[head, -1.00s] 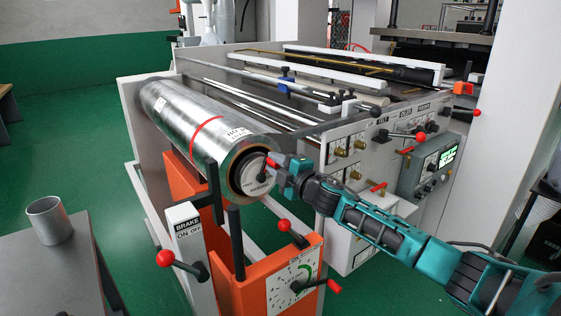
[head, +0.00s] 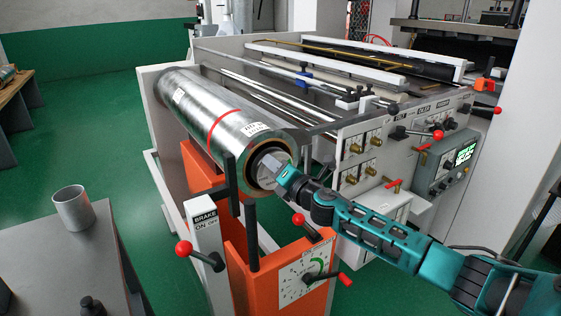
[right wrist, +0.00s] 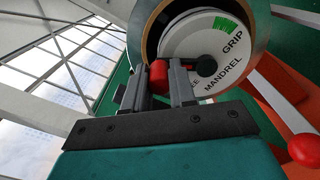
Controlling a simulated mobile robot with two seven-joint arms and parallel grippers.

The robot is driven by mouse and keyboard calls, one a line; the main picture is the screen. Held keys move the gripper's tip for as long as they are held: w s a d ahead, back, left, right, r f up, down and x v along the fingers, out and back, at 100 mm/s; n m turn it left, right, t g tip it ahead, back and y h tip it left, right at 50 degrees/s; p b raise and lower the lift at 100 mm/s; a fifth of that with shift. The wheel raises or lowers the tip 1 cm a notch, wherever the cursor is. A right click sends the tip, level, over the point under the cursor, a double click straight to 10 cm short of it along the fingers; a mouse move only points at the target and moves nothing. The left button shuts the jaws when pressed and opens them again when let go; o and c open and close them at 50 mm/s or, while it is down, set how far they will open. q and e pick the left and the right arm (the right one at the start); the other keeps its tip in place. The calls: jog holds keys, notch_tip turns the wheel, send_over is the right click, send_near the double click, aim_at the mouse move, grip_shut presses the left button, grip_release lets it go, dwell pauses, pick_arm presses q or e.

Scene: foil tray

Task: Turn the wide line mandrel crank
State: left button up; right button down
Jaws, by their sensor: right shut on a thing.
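The mandrel (head: 270,178) sits in the near end of the large foil roll (head: 215,110). Its round white face, marked GRIP and MANDREL, shows in the right wrist view (right wrist: 195,40). The crank has a black hub (right wrist: 206,66) and a red knob (right wrist: 159,76). My right gripper (head: 284,172) is at the mandrel face, with its arm coming from the lower right. In the right wrist view its two fingers (right wrist: 158,88) are shut around the red knob. In the head view the gripper hides the knob and part of the face. My left gripper is out of view.
A brake box (head: 206,235) with a red-knobbed lever (head: 184,249) stands below the roll. An orange panel (head: 262,270) with a dial and red-handled levers is just under my right gripper. A grey table (head: 60,260) with a metal cup (head: 73,208) is at left.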

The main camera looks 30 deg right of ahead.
jog(key=shift+s+a+f+n, duration=0.1)
jog(key=shift+a+f+n, duration=0.55)
jog(key=shift+n, duration=1.1)
jog(key=shift+a+f+n, duration=0.4)
jog(key=shift+f+n, duration=0.45)
jog(key=shift+n, duration=0.95)
jog(key=shift+s+a+f+n, duration=0.1)
jog(key=shift+a+f+n, duration=0.55)
jog(key=shift+n, duration=1.1)
jog(key=shift+d+f, duration=0.15)
jog(key=shift+f, duration=0.05)
jog(key=c, duration=1)
grip_release()
jog(key=shift+w, duration=0.1)
jog(key=shift+o, duration=0.4)
jog(key=shift+d+r, duration=0.1)
jog(key=s+d, duration=0.1)
jog(key=s, duration=1.2)
